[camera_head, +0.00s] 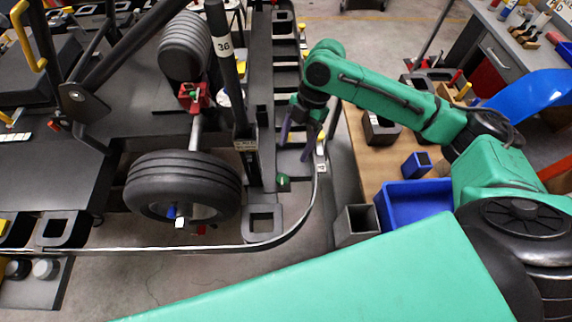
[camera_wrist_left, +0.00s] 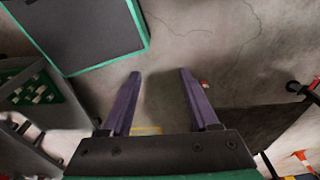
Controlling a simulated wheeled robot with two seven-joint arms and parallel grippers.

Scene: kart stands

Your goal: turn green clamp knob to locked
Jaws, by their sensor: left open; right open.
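The small green clamp knob (camera_head: 283,180) sits low on the dark kart stand, right of the kart's front wheel. Whether it is locked cannot be told at this size. My right gripper (camera_head: 294,150) points down above the knob and a little to its right, with its purple fingers apart. It does not appear to touch the knob. My left gripper (camera_wrist_left: 160,80) shows only in the left wrist view. Its purple fingers are open and empty above bare concrete floor.
The kart wheel (camera_head: 182,187) and a dark upright post (camera_head: 228,70) marked 36 stand left of my right gripper. A curved metal rail (camera_head: 300,222) bounds the stand. A wooden bench with a blue bin (camera_head: 412,207) is on the right.

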